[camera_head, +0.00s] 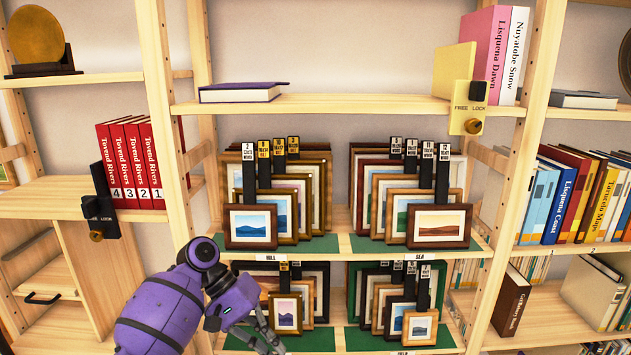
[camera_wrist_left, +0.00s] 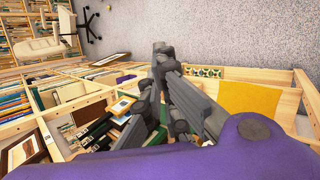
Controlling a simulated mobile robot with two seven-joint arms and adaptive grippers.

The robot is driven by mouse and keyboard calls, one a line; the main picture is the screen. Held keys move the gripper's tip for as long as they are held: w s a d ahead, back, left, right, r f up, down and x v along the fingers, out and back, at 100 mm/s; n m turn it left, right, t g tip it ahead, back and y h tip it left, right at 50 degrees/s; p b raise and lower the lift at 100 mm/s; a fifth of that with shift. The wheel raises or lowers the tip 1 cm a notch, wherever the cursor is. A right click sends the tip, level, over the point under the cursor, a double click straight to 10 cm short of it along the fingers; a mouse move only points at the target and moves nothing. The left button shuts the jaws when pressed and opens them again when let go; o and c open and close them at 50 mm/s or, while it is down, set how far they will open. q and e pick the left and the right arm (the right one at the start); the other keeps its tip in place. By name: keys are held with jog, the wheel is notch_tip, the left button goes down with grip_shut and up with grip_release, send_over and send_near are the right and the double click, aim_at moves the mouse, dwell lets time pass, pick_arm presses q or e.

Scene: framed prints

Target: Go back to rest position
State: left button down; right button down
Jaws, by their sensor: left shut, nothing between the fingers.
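My left arm comes in from the lower left of the head view. Its gripper (camera_head: 270,342) is low, in front of the left end of the lower print shelf, beside the small pink framed print (camera_head: 285,313). In the left wrist view my left gripper (camera_wrist_left: 157,66) is shut with nothing held. I cannot tell whether it touches the shelf. My right gripper is in neither view.
Framed prints stand in rows on green mats, such as the blue mountain print (camera_head: 250,227) and the brown-framed sunset print (camera_head: 439,226). A purple book (camera_head: 242,93) lies above. Red books (camera_head: 130,163) stand left, and a yellow lock block (camera_head: 469,107) sits right.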

pick_arm(q)
jog(key=s+f+n+g+h, duration=0.1)
jog(key=s+f+n+g, duration=0.1)
jog(key=s+f, duration=0.75)
jog(key=w+a+f+t+y, duration=0.2)
jog(key=w+a+t, duration=0.25)
jog(key=w, duration=0.55)
jog(key=w+a+f+t+y, duration=0.25)
jog(key=w+t, duration=0.35)
jog(key=w, duration=0.3)
jog(key=w+a+r+m+t+y, duration=0.4)
jog(key=w+a+r+m+t, duration=0.4)
jog(key=w+r, duration=0.55)
jog(key=s+d+f+n+g, duration=0.1)
jog(key=s+f, duration=1)
jog(key=s, duration=0.2)
jog(key=s+d+f+n+g, duration=0.1)
jog(key=s+f+n, duration=0.1)
jog(key=s+f, duration=1)
jog(key=s+d+f+n+g, duration=0.1)
jog(key=s+f, duration=0.1)
jog(key=s, duration=1.1)
jog(key=s+d+f+n+g, duration=0.1)
jog(key=s+f, duration=0.1)
jog(key=s, duration=1.2)
jog(key=shift+d+f+g, duration=0.15)
jog(key=shift+d+g, duration=0.2)
jog(key=shift+d, duration=0.05)
